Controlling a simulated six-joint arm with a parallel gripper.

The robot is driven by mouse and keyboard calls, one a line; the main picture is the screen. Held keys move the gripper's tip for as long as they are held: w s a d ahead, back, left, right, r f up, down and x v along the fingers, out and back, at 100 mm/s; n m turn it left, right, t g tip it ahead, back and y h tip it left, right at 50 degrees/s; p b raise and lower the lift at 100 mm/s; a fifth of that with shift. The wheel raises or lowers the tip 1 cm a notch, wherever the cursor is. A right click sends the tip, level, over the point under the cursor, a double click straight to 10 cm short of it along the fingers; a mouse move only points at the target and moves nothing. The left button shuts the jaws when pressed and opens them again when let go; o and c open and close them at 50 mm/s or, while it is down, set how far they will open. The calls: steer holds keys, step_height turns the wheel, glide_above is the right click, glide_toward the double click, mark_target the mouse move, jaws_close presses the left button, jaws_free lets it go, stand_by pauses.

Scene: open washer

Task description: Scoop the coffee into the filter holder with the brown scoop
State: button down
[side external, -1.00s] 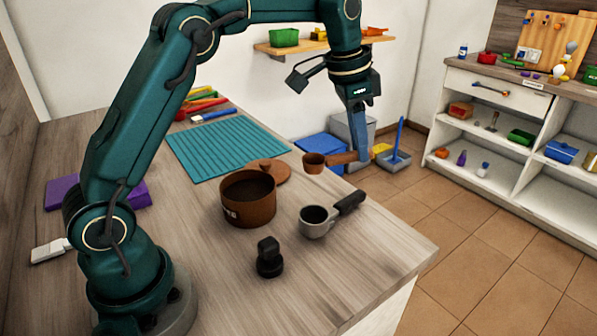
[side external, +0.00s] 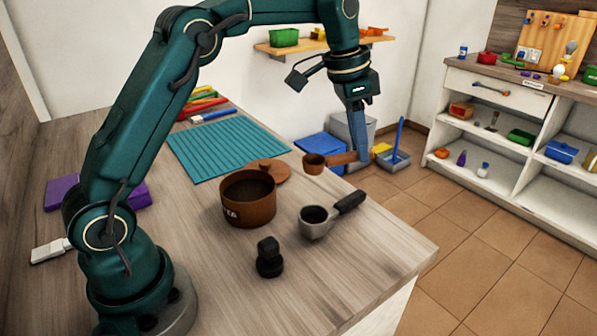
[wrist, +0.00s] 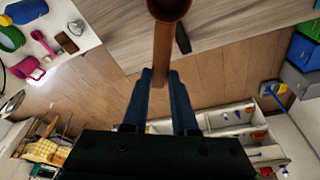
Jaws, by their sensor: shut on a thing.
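The brown scoop (side external: 313,164) is held by its handle in my gripper (side external: 359,156), a little above the counter, with its bowl pointing left. In the wrist view the scoop's handle (wrist: 161,50) runs between the two blue fingers of my gripper (wrist: 159,80). A brown pot of dark coffee (side external: 248,212) stands on the counter to the left of the scoop. The metal filter holder (side external: 316,227) with a black handle sits to the pot's right, nearer the camera than the scoop. Its cup looks dark inside; I cannot tell its contents.
A black tamper (side external: 269,258) stands in front of the pot. A round brown lid (side external: 272,172) lies behind the pot. A teal ribbed mat (side external: 225,146) lies at the back, and a purple block (side external: 62,192) at the left. The counter's front right is clear.

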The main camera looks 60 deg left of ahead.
steer(key=shift+s+n+t, duration=0.2)
steer(key=shift+n+t, duration=0.2)
steer(key=shift+n, duration=0.3)
steer(key=shift+s+a+f+n, duration=0.15)
steer(key=shift+s+a+n, duration=0.1)
steer(key=shift+n, duration=0.45)
steer(key=s+a+r+n+g+y, duration=0.1)
steer(key=s+a+n+g+y, duration=0.2)
steer(key=s+a+n, duration=0.4)
steer(key=s+a+r+n+g+y, duration=0.2)
steer(key=s+a+n, duration=0.6)
steer(key=n, duration=1.1)
steer(key=a+g+y, duration=0.2)
steer(key=y, duration=0.1)
steer(key=shift+a+r+y, duration=0.2)
steer(key=shift+a+y, duration=0.05)
steer(key=shift+y, duration=0.15)
